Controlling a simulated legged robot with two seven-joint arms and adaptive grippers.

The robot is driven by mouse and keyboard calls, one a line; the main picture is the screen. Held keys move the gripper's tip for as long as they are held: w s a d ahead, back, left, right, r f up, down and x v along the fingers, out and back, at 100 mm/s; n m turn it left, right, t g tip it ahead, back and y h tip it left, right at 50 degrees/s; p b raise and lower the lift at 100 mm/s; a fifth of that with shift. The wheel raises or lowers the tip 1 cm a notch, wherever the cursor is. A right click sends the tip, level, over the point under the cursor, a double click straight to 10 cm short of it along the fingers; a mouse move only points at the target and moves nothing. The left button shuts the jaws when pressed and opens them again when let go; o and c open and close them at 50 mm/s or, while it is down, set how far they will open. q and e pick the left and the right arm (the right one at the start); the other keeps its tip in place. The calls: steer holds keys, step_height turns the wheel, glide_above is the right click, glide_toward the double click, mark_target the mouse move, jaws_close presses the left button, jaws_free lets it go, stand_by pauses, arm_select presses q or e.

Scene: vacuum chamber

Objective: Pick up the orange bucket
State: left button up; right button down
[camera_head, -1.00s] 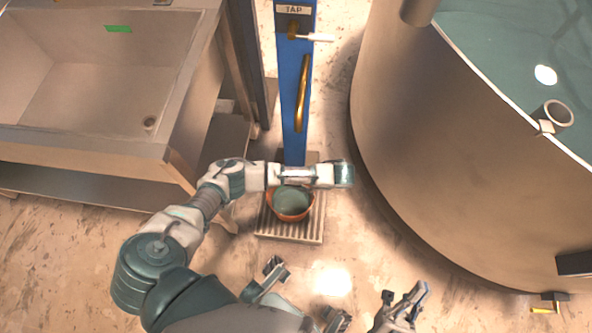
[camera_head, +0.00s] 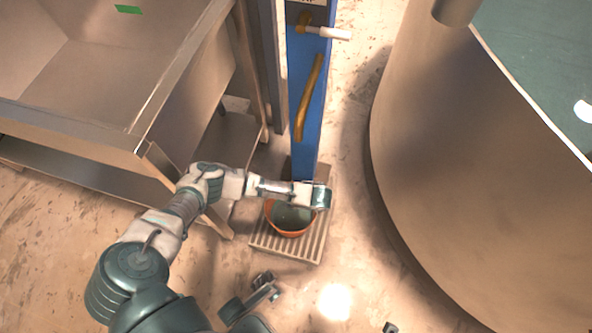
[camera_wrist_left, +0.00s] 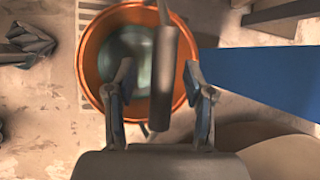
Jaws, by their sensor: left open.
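The orange bucket (camera_head: 290,233) stands upright on a ribbed grate at the foot of a blue post. In the left wrist view, its round orange rim and inner wall (camera_wrist_left: 93,60) enclose a greenish-grey interior. My left gripper (camera_wrist_left: 157,68) is above the bucket, its two fingers apart. A grey bar (camera_wrist_left: 164,80), apparently the bucket's handle grip, lies between the fingers with gaps on both sides. In the head view, my left forearm hides the bucket's far part and the fingertips. A dark tip at the bottom edge (camera_head: 390,327) may be my right gripper; its jaws cannot be made out.
The blue post (camera_head: 309,110) with a brass handle and tap rises behind the bucket. The ribbed grate (camera_head: 300,249) lies under it. A metal sink bench (camera_head: 75,125) stands left, a large round tank (camera_head: 450,160) right. Open floor lies in front.

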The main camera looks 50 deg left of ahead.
arm_select(q)
steer(key=shift+a+r, duration=0.15)
steer(key=shift+a, duration=0.1)
jaws_close()
steer(key=shift+w, duration=0.15)
steer(key=shift+r, duration=0.1)
